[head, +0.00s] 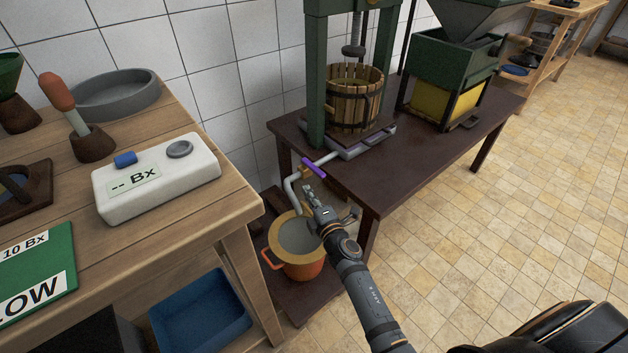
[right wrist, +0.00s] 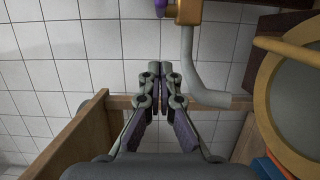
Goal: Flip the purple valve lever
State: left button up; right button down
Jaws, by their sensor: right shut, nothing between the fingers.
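The purple valve lever (head: 314,168) sits on a brass valve (head: 306,174) on a pale pipe (head: 292,188) below the press. In the right wrist view only a bit of the purple lever (right wrist: 160,7) shows at the top edge, beside the brass valve (right wrist: 188,12) and the pipe (right wrist: 189,55). My right gripper (head: 309,192) is shut and empty, just below the lever in the head view. In the right wrist view its fingertips (right wrist: 160,68) are together, left of the pipe and apart from the lever. My left gripper is out of view.
An orange pot (head: 303,268) stands under the pipe on a low shelf. The press with its slatted basket (head: 354,97) stands on a dark table (head: 385,180). A wooden bench (head: 190,225) with a white meter (head: 157,181) is at left. Floor at right is clear.

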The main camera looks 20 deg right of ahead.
aim_at(313, 170)
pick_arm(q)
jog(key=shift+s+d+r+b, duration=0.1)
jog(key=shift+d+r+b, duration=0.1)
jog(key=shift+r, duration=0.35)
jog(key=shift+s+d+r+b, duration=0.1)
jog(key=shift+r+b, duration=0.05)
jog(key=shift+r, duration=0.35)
pick_arm(e)
jog(key=w+d, duration=0.3)
jog(key=w, duration=0.2)
jog(key=shift+d, duration=0.2)
jog(key=shift+d, duration=0.1)
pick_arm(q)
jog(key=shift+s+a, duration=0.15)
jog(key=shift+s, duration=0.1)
pick_arm(e)
jog(key=shift+d+n+y, duration=0.25)
jog(key=shift+n+y, duration=0.15)
jog(key=shift+y, duration=0.3)
